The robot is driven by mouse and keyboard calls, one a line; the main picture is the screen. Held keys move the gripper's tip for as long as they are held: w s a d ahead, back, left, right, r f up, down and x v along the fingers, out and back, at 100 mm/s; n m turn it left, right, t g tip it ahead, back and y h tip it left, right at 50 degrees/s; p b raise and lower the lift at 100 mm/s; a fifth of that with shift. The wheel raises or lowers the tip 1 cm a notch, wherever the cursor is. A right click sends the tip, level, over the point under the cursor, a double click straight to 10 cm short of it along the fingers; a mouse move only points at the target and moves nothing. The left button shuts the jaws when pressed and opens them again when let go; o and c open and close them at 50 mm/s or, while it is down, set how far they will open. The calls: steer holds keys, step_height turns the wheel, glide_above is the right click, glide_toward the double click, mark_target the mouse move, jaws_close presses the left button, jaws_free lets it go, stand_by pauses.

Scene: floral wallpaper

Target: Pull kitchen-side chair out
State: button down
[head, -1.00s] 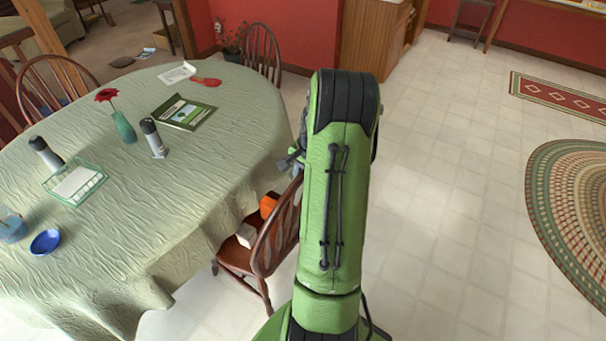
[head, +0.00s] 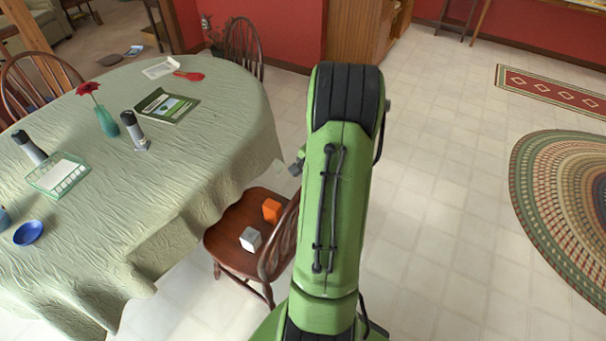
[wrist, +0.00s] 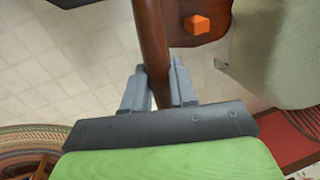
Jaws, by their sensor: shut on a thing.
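A brown wooden chair (head: 232,238) with a spindle back stands at the right side of the table (head: 185,190), which has a pale green cloth. Its seat shows clear of the cloth, with an orange block (head: 271,210) and a white block (head: 250,240) on it. In the wrist view, my gripper (wrist: 160,85) is shut on a brown wooden bar of the chair back (wrist: 150,40), one grey finger on each side. The orange block also shows there on the seat (wrist: 197,25). In the head view my green arm hides part of the chair back and the gripper.
Open tiled floor (head: 430,200) lies right of the chair. A braided oval rug (head: 565,200) and a red patterned rug (head: 555,90) lie farther right. Another chair (head: 243,48) stands at the table's far end. A vase, bottles and a book are on the table.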

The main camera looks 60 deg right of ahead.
steer(key=shift+s, duration=1.7)
steer(key=c, duration=0.9)
jaws_free()
steer(key=shift+r, duration=0.1)
steer(key=s+r, duration=0.1)
steer(key=r, duration=0.4)
steer(key=s+r+p, duration=0.1)
steer(key=r, duration=0.4)
steer(key=s+r+p, duration=0.1)
steer(key=r, duration=0.4)
steer(key=shift+d+r, duration=0.1)
steer(key=shift+r, duration=0.05)
